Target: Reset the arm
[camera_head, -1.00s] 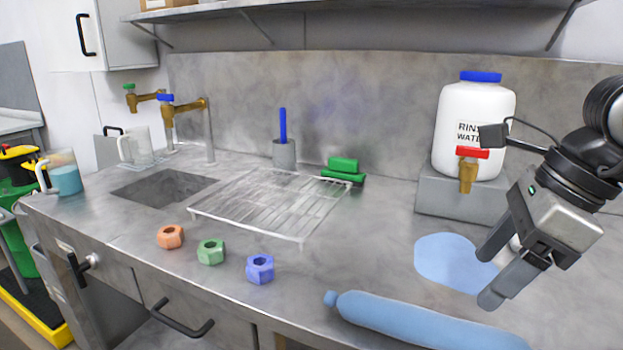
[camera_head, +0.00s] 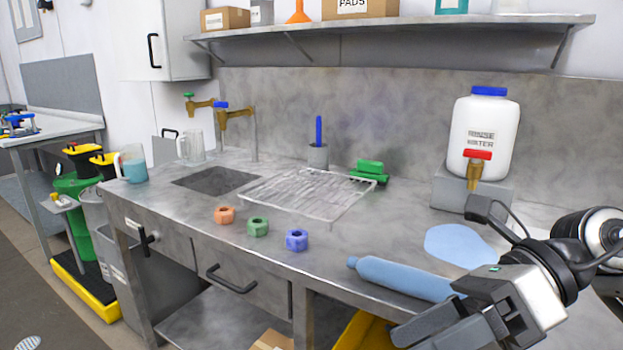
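My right gripper (camera_head: 428,334) is at the lower right, in front of the counter's front edge, with its fingers pointing left. Its fingers look spread apart with nothing visible between them. It partly covers the right end of a blue cylinder (camera_head: 405,277) lying along the front of the counter. My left gripper is not in view. An orange nut (camera_head: 225,215), a green nut (camera_head: 257,227) and a blue nut (camera_head: 297,240) sit in a row near the counter's front edge, apart from the gripper.
The steel counter holds a wire rack (camera_head: 305,194), a sink (camera_head: 216,180), a white rinse water jug (camera_head: 483,132) on a block (camera_head: 452,190), and a light blue flat patch (camera_head: 458,246). A shelf (camera_head: 390,27) runs above. Yellow and green bins (camera_head: 72,190) stand at left.

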